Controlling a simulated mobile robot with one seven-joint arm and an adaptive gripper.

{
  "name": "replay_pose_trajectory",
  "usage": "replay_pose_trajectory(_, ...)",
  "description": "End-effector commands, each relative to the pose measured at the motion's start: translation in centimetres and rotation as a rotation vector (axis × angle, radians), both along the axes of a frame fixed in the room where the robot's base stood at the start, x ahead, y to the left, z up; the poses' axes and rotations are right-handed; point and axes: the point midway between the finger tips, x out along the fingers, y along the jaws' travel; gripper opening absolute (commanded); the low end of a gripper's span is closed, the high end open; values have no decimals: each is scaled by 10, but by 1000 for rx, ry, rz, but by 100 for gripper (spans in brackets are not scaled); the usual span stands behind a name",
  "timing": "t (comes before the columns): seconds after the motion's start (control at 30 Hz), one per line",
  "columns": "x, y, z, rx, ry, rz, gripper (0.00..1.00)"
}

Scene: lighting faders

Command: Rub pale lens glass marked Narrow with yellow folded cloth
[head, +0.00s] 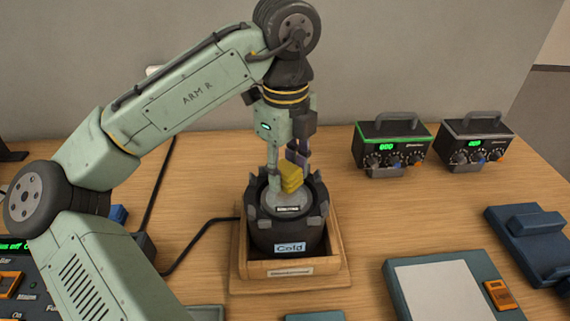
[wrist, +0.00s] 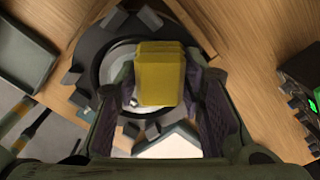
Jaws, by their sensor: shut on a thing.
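My gripper (head: 287,168) is shut on the yellow folded cloth (head: 291,178) and points down over a dark lamp housing (head: 285,237). The cloth also fills the middle of the wrist view (wrist: 161,75), between my two fingers. Beneath it is the pale round lens glass (head: 270,200), set inside the housing's notched rim. A small label on the glass is too small to read. The cloth's lower end is at or just above the glass; I cannot tell whether they touch. In the wrist view the cloth and fingers hide much of the glass (wrist: 118,60).
The housing, labelled Cold, stands in a wooden tray (head: 290,283). Two control boxes with green displays, one green-edged (head: 391,147) and one grey (head: 474,143), stand at back right. A pale-topped panel (head: 440,290) and a blue device (head: 530,240) lie right. Table between is clear.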

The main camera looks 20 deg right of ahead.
Motion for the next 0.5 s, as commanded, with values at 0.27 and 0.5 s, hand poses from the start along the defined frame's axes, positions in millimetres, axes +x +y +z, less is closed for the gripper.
replay_pose_trajectory(0.27,-22,5,1,2,4,-4,14)
replay_pose_trajectory(0.5,-31,7,0,3,3,-3,14)
